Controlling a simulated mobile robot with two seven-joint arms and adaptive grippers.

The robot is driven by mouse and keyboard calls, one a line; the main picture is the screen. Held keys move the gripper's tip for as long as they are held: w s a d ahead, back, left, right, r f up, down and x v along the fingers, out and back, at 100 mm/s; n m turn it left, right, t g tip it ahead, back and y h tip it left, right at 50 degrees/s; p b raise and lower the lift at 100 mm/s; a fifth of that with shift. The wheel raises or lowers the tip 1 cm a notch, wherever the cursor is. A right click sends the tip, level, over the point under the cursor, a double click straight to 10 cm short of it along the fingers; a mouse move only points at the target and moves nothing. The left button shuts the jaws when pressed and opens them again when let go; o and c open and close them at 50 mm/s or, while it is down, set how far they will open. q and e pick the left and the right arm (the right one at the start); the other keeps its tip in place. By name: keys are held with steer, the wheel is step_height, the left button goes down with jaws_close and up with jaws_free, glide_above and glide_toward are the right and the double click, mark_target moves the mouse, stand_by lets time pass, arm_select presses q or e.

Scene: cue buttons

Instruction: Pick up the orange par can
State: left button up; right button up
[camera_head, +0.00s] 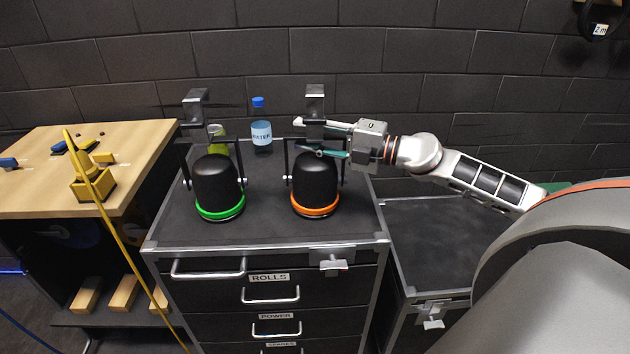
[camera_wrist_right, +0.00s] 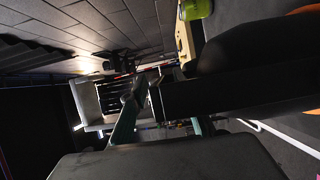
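The orange par can (camera_head: 316,182) is a black lamp with an orange ring at its base. It stands upright on the right side of the black drawer case top, with its yoke and clamp rising behind it. My right gripper (camera_head: 299,135) comes in from the right, level with the yoke above the can body. Its two fingers are apart, one above the other, near the yoke bar. In the right wrist view a dark bar (camera_wrist_right: 235,95) crosses close in front of the fingers; I cannot tell whether they touch it. My left gripper is not in view.
A similar par can with a green ring (camera_head: 219,184) stands to the left. Behind are a water bottle (camera_head: 261,132) and a yellow-green item (camera_head: 217,140), partly hidden. A wooden-topped table (camera_head: 130,140) is at left, a lower black case (camera_head: 430,235) at right. A brick wall closes the back.

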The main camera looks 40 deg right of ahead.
jaws_close()
steer(key=shift+r, duration=0.25)
